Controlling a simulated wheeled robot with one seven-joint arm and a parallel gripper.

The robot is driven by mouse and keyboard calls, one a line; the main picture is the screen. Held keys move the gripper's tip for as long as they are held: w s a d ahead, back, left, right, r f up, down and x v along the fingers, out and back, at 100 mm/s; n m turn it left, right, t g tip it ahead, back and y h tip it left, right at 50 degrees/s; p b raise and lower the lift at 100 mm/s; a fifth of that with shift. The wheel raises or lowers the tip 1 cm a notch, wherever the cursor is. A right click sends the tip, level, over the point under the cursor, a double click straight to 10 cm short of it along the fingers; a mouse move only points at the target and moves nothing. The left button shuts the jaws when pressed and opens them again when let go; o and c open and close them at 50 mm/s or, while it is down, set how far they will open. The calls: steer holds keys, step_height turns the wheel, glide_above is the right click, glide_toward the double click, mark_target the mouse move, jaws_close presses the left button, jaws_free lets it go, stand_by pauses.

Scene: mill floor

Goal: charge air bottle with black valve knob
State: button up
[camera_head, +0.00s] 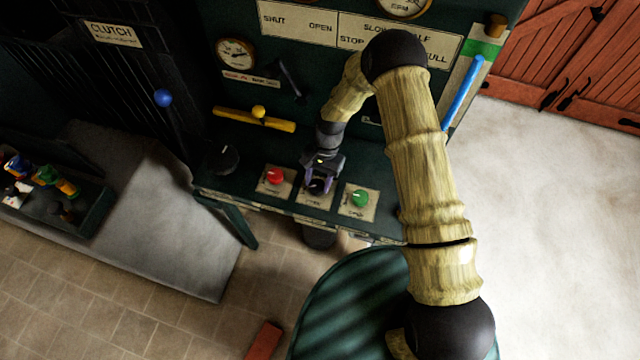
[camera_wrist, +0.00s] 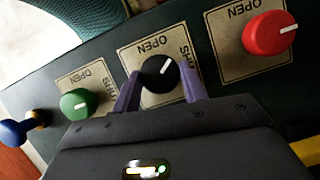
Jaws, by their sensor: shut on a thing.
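The black valve knob (camera_wrist: 160,73) sits on a cream plate (camera_wrist: 136,52) marked OPEN and SHUT, between a red and a green knob. Its white pointer line slants in the wrist view. My gripper (camera_wrist: 160,88) is shut on the black knob, with one purple finger at each side of it. In the head view my gripper (camera_head: 319,184) comes down over the middle plate and mostly hides the knob. No air bottle can be clearly made out; a dark round thing (camera_head: 319,238) shows below the panel's front edge.
The red knob (camera_head: 274,176) and green knob (camera_head: 360,198) stand close on either side. A larger black knob (camera_head: 224,159) is at the left. A yellow lever (camera_head: 254,119), a gauge (camera_head: 235,53) and a blue-handled lever (camera_head: 463,92) are around the panel.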

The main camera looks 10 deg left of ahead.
steer(key=n+b, duration=0.1)
steer(key=n, duration=0.1)
steer(key=n+h+b, duration=0.1)
steer(key=n, duration=0.1)
steer(key=n+h+b, duration=0.1)
steer(key=shift+s+a+f+n, duration=0.15)
steer(key=shift+s+a+n, duration=0.1)
steer(key=shift+n, duration=0.15)
steer(key=shift+n+h+b, duration=0.7)
steer(key=shift+n+h, duration=0.1)
steer(key=shift+n, duration=1.2)
steer(key=o, duration=1)
steer(key=shift+w+r, duration=0.1)
steer(key=shift+r, duration=0.1)
steer(key=shift+w+a+r+t, duration=0.2)
steer(key=shift+w+r+t, duration=0.1)
steer(key=shift+r, duration=0.2)
steer(key=b+v, duration=0.3)
steer(key=v, duration=1.3)
